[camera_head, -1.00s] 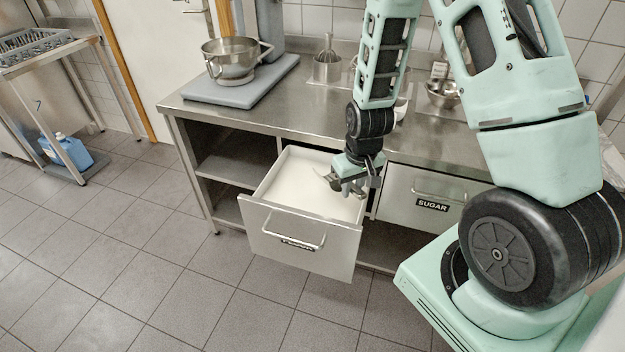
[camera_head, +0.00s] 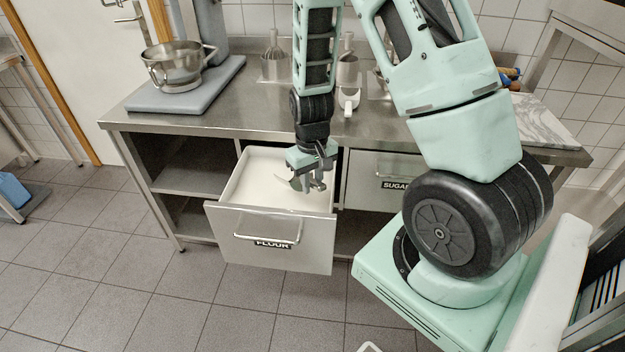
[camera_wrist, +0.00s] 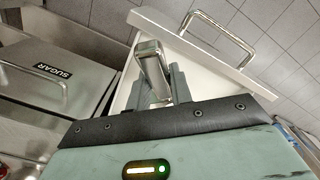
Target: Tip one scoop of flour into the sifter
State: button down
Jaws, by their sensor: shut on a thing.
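My gripper (camera_head: 314,184) is over the right part of the open flour drawer, pointing down, at or just above the white flour (camera_head: 262,172). It is shut on a grey metal piece, which I take for the scoop (camera_wrist: 152,68), seen between the fingers in the wrist view. Whether flour is in the scoop is hidden. The drawer (camera_head: 268,240) has a FLOUR label and a bar handle. I cannot tell for sure which vessel is the sifter; a metal bowl with side handles (camera_head: 178,66) stands on the grey stand at the counter's left.
The steel counter (camera_head: 225,112) is above and behind the drawer. On it are metal canisters (camera_head: 275,65) with upright handles and a white mug (camera_head: 348,99). The closed SUGAR drawer (camera_head: 372,172) is right of the flour drawer. The floor in front is clear.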

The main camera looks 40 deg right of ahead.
notch_tip(320, 180, down, 7)
jog(key=w+b, duration=0.1)
jog(key=b, duration=0.4)
jog(key=shift+w+d, duration=0.15)
jog(key=shift+w, duration=0.1)
jog(key=shift+f+b, duration=0.3)
dwell(0.6)
jog(key=shift+w+r, duration=0.1)
jog(key=shift+w+d+p, duration=0.15)
jog(key=shift+w+p, duration=0.15)
jog(key=shift+w, duration=0.2)
jog(key=shift+w, duration=0.1)
jog(key=shift+w+d, duration=0.1)
jog(key=shift+w, duration=0.35)
